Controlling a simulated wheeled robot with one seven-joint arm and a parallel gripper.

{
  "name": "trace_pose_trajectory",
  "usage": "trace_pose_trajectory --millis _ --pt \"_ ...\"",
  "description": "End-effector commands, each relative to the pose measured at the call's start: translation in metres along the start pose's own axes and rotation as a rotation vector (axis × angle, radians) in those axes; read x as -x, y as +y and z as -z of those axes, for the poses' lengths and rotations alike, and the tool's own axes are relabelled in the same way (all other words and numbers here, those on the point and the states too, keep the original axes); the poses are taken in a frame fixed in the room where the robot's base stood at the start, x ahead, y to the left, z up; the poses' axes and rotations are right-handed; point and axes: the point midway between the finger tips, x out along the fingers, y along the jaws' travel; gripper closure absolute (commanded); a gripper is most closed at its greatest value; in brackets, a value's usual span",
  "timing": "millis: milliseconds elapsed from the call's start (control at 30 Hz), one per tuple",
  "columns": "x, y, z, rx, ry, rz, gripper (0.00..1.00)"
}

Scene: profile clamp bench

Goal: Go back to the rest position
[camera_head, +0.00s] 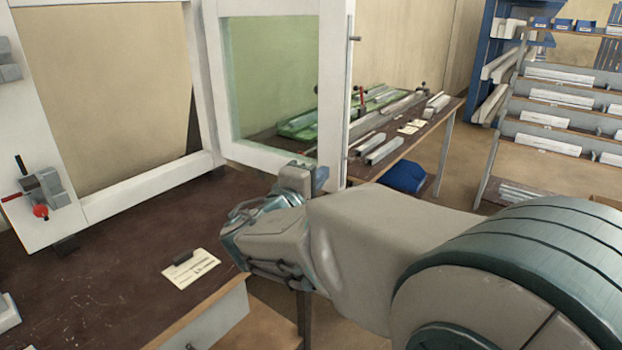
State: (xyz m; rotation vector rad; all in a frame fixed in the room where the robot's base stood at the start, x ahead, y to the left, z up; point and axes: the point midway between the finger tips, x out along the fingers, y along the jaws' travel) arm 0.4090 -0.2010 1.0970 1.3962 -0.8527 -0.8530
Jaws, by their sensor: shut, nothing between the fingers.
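My arm reaches in from the lower right and ends in front of the white frame of the glazed panel (270,75). My gripper (308,180) shows small at the arm's far end, close to the panel's lower edge in the picture. It is shut and holds nothing. Its fingertips are partly hidden, and I cannot tell whether it touches the frame.
A dark bench (110,260) carries a label card (192,270) and a white open frame (150,190). A grey clamp with a red knob (42,192) sits on the frame. A second table (400,150) holds profiles; racks (555,110) stand at right.

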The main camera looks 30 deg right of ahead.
Motion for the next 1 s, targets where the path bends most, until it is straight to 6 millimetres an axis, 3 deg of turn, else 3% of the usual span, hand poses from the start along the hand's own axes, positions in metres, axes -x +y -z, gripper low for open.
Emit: trace_pose_trajectory --millis 367,567,800,1000 --pt "0.004 -0.002 -0.008 -0.007 -0.018 0.030 1.00" --pt "0.017 -0.023 -0.033 -0.046 -0.111 0.241 1.00" --pt "0.060 -0.061 -0.056 -0.135 -0.209 0.599 1.00" --pt "0.110 -0.083 -0.056 -0.238 -0.242 0.892 1.00"
